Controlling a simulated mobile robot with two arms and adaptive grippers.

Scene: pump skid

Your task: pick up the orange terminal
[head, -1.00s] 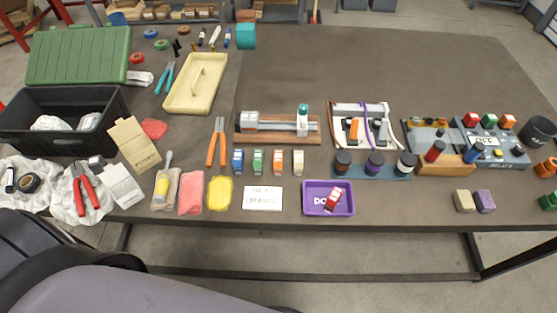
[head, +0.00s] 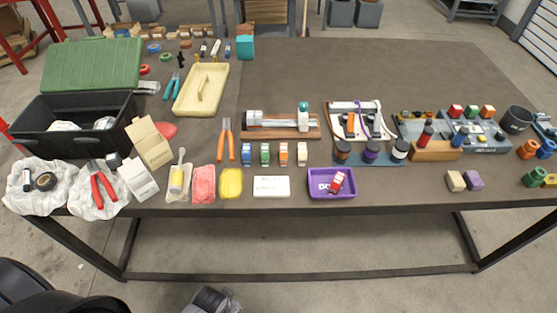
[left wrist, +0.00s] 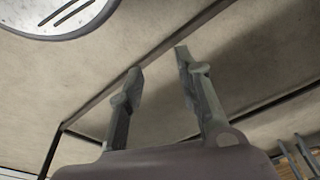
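The orange terminal (head: 283,154) is a small upright block with a pale front. It stands on the table in a row between a green terminal (head: 264,154) and a white terminal (head: 301,154). A blue terminal (head: 247,154) stands at the row's left end. My left gripper (left wrist: 158,60) shows in the left wrist view with its two fingers apart and nothing between them. The floor and dark frame bars lie behind it, and no terminal is in that view. A dark part of mine shows at the head view's bottom edge. My right gripper is in neither view.
A purple tray (head: 318,194) holds a red terminal (head: 336,182). A white card (head: 271,190) and a yellow cloth (head: 230,184) lie in front of the row. A rail on a wooden base (head: 262,134) stands behind it. The table's front edge is near.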

